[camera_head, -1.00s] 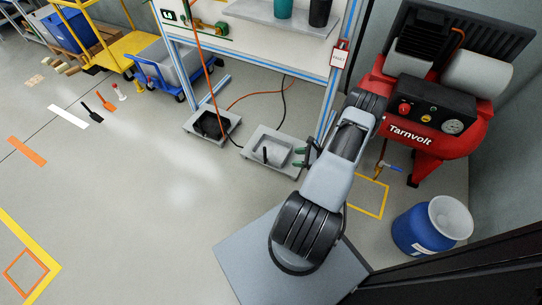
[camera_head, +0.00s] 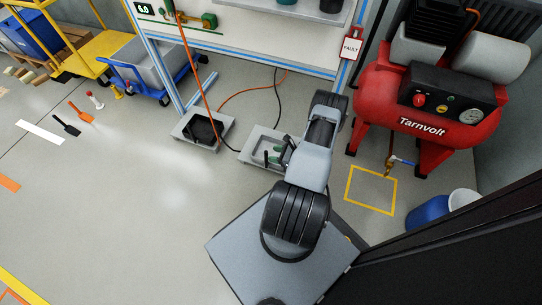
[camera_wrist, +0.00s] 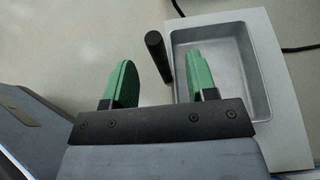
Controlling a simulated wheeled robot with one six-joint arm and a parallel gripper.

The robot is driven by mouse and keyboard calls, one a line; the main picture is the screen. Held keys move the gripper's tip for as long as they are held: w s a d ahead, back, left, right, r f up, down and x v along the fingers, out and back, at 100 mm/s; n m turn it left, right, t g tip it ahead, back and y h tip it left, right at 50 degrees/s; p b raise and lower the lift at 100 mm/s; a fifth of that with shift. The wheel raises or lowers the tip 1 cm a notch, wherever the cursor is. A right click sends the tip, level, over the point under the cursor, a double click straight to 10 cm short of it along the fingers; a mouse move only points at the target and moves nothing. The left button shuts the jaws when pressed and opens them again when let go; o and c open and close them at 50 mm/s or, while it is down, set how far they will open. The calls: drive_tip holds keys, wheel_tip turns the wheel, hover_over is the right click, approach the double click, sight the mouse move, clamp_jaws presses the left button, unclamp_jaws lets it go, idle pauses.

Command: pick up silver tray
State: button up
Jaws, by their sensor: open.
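The silver tray (camera_wrist: 225,62) is a shallow grey metal basin set in a light grey slab on the floor. It also shows in the head view (camera_head: 258,142), partly covered by my gripper. A black upright post (camera_wrist: 157,55) stands at the tray's left side in the wrist view. My gripper (camera_wrist: 160,62) is open, with one green finger on each side of the post as seen from the wrist. The right finger overlaps the tray's near left part in the picture. I cannot tell whether either finger touches anything. In the head view the green fingers (camera_head: 273,155) appear over the tray.
A similar slab (camera_head: 184,129) with a black piece on it lies to the left. A workbench (camera_head: 240,50) stands behind, with orange and black cables hanging to the floor. A red compressor (camera_head: 425,115) and blue bin (camera_head: 428,212) are at right.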

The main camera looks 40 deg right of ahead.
drive_tip(key=b+x, duration=0.2)
drive_tip(key=x, duration=0.4)
drive_tip(key=shift+w+a+f, duration=0.2)
drive_tip(key=shift+a, duration=0.15)
drive_tip(key=shift+c, duration=0.2)
clamp_jaws()
